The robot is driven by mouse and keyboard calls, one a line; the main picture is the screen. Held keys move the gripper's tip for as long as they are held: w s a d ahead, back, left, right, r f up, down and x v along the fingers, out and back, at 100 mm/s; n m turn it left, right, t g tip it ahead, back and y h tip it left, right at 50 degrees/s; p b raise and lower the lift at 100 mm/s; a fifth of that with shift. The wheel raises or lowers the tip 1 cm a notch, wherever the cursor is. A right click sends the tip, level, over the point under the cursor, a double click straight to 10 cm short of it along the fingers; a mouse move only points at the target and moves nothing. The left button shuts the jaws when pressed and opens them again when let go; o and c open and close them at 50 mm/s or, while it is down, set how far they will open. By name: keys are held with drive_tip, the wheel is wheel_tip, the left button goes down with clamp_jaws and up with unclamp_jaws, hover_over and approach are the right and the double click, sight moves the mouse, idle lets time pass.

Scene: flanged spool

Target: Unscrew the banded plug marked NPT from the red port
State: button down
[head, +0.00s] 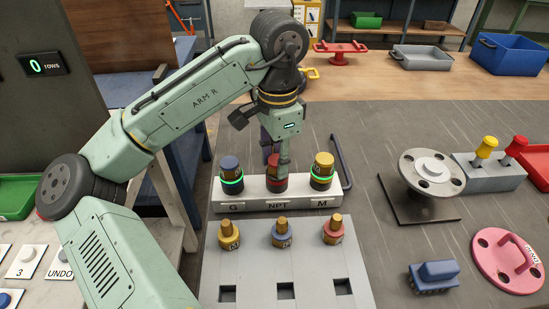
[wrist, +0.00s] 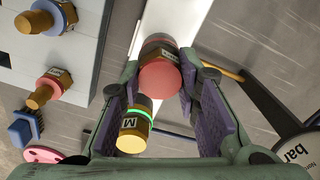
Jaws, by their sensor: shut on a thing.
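A white rail (head: 231,203) labelled G, NPT and M bears three upright round pieces. The middle, red-topped plug (head: 273,160) stands behind the NPT label, with its lower part dark and partly hidden by my finger. My gripper (head: 276,158) points down over it and is shut on it. In the wrist view the red plug's round end (wrist: 160,77) sits between the purple finger pads. A yellow-topped piece (head: 323,163) marked M, with a lit green ring, stands right of it. A blue-topped piece (head: 230,168), also with a green ring, stands left.
A grey tray (head: 257,262) in front bears yellow, blue and red pieces with brass stems above square holes. A flanged disc (head: 431,170) stands to the right, near a grey block with yellow and red handles (head: 484,172). A dark bent bar (head: 342,160) lies close right of the rail.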

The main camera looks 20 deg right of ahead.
drive_tip(key=n, duration=0.7)
drive_tip(key=shift+r+n, duration=0.1)
drive_tip(key=shift+n, duration=0.3)
drive_tip(key=c, duration=1.1)
unclamp_jaws()
